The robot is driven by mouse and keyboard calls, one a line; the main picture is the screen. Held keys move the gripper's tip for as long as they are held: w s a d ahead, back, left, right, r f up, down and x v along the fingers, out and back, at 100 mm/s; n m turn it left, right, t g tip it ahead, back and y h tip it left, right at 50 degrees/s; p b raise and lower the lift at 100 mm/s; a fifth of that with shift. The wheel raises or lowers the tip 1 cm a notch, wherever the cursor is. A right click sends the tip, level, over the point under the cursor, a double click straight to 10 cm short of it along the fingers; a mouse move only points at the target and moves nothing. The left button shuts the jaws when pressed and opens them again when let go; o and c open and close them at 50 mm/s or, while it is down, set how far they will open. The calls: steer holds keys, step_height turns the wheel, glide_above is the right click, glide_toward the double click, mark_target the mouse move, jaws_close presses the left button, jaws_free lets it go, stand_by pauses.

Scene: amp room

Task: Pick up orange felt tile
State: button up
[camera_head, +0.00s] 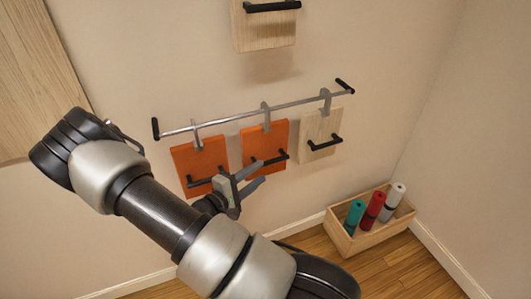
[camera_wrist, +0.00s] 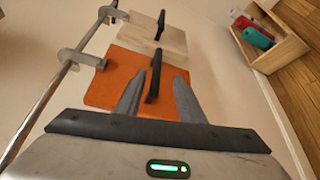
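Two orange felt tiles hang on the wall rail in the head view, one at the left (camera_head: 203,157) and one in the middle (camera_head: 263,139). Each has a black bar handle. My gripper (camera_head: 259,172) is open in front of the middle tile, at its handle (camera_head: 280,157). In the wrist view, the orange tile (camera_wrist: 110,78) lies ahead of my gripper (camera_wrist: 161,78). Its black handle (camera_wrist: 154,75) shows between the two spread fingers. I cannot tell whether the fingers touch the handle or how far they reach past it.
A metal rail (camera_head: 235,116) with grey hooks carries the tiles. A pale wood tile (camera_head: 318,128) hangs to the right; another wood panel (camera_head: 264,28) is above. A wooden box (camera_head: 367,238) with teal, red and white rolls stands on the floor at right.

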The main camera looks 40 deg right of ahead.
mark_target(269, 162)
steer(key=shift+w+r+b+x, duration=0.15)
steer(key=shift+b+x, duration=0.15)
steer(key=shift+x, duration=1.5)
steer(key=shift+w+r+b+x, duration=0.15)
steer(key=shift+b+x, duration=0.1)
steer(key=shift+x, duration=1.5)
jaws_close()
